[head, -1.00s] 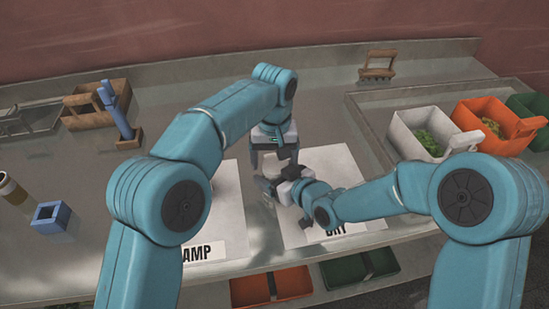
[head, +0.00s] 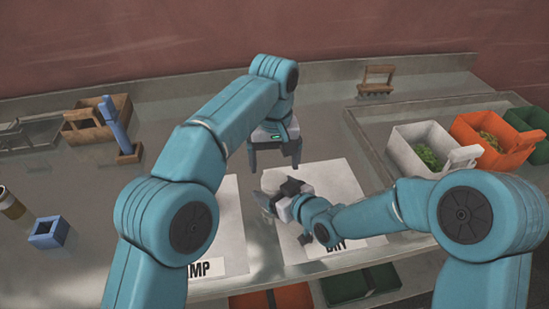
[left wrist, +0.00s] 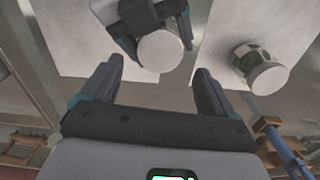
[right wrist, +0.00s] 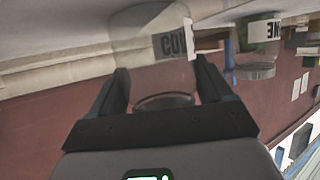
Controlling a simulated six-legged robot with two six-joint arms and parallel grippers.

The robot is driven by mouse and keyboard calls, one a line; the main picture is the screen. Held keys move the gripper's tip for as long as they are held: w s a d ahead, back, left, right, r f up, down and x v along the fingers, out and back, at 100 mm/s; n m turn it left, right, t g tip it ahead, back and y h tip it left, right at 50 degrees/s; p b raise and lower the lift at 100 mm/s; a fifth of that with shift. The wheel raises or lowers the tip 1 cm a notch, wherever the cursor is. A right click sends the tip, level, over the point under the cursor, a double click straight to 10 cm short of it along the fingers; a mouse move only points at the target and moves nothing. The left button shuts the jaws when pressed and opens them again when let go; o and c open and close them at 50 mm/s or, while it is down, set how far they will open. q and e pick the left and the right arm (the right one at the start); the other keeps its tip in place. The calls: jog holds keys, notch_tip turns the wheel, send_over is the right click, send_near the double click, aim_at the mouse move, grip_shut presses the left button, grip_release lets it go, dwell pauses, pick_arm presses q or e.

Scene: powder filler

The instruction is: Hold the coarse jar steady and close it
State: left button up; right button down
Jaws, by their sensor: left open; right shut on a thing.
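My right gripper (head: 268,198) is shut on the coarse jar (right wrist: 163,45), a clear jar with a partly visible "CO" label, over the right-hand white mat (head: 330,190). In the head view the jar is mostly hidden by that gripper. The left wrist view shows its round, pale top (left wrist: 160,51); I cannot tell how firmly a lid sits there. My left gripper (head: 274,168) is open and empty, pointing down above and behind the right gripper. In the left wrist view the jar top lies beyond and between the open fingers (left wrist: 158,68), apart from them.
A second jar (left wrist: 258,66) with a pale top and green contents stands on the other white mat. A blue tool in a wooden stand (head: 122,130), a blue square holder (head: 48,232) and a brown jar (head: 12,203) are at left. White (head: 418,140) and orange bins stand at right.

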aim_at(274, 179)
pick_arm(q)
notch_tip(274, 179, up, 3)
jog(key=n, duration=0.5)
jog(key=shift+n, duration=0.3)
jog(key=shift+f, duration=0.1)
jog(key=shift+f, duration=3.95)
jog(key=c, duration=1.1)
jog(key=m, duration=0.6)
jog(key=shift+m, duration=0.3)
